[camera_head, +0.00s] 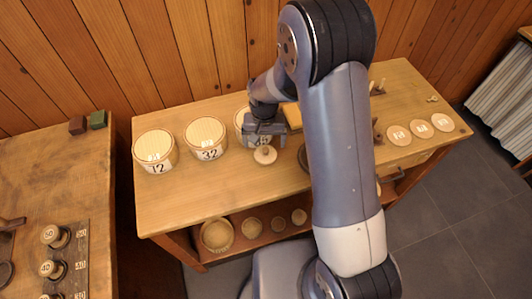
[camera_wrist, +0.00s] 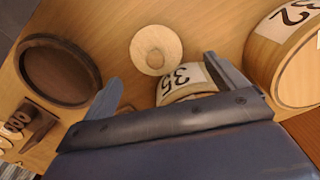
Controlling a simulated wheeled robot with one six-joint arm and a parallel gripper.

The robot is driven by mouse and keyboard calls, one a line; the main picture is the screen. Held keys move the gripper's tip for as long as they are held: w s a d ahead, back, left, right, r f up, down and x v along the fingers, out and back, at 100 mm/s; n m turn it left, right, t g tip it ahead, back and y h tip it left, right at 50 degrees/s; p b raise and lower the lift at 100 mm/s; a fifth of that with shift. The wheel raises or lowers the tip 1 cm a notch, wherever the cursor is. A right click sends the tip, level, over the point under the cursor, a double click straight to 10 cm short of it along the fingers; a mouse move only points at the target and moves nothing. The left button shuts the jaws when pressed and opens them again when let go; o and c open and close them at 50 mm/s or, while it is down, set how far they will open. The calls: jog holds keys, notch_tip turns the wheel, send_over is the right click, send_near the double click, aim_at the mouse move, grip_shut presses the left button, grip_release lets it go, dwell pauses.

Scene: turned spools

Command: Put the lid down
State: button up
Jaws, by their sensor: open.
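The lid (camera_head: 265,154) is a small, pale round wooden disc with a knob. It appears to lie on the bench in front of the tub marked 35. In the wrist view the lid (camera_wrist: 157,50) shows knob up, beyond the fingertips and apart from them. My gripper (camera_head: 265,138) is open and empty, with its fingers (camera_wrist: 164,76) spread apart just behind the lid. The tub marked 35 (camera_wrist: 182,82) is partly hidden behind my gripper in both views, and I cannot tell whether its top is covered.
Tubs marked 12 (camera_head: 155,150) and 32 (camera_head: 206,138) stand to the left on the bench (camera_head: 190,190). A dark round dish (camera_wrist: 60,70) lies beside the lid, partly behind my arm in the head view. Pale numbered discs (camera_head: 421,128) lie at the right.

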aim_at(265, 149)
jog(key=shift+s+d+f+p, duration=0.1)
jog(key=shift+f+p, duration=0.2)
jog(key=shift+f, duration=0.85)
jog(key=shift+s+d+f+p, duration=0.1)
jog(key=shift+f+p, duration=0.2)
jog(key=shift+f, duration=0.85)
jog(key=c, duration=1.1)
jog(key=shift+r, duration=0.1)
jog(key=r, duration=0.3)
jog(key=r+b, duration=0.1)
jog(key=r, duration=0.5)
jog(key=shift+w+d+r+b, duration=0.1)
jog(key=shift+d+b, duration=0.25)
jog(key=shift+b, duration=0.05)
jog(key=d+f, duration=0.1)
jog(key=d, duration=0.3)
jog(key=d+f, duration=0.2)
jog(key=d, duration=0.2)
jog(key=d+f, duration=0.2)
jog(key=d, duration=0.3)
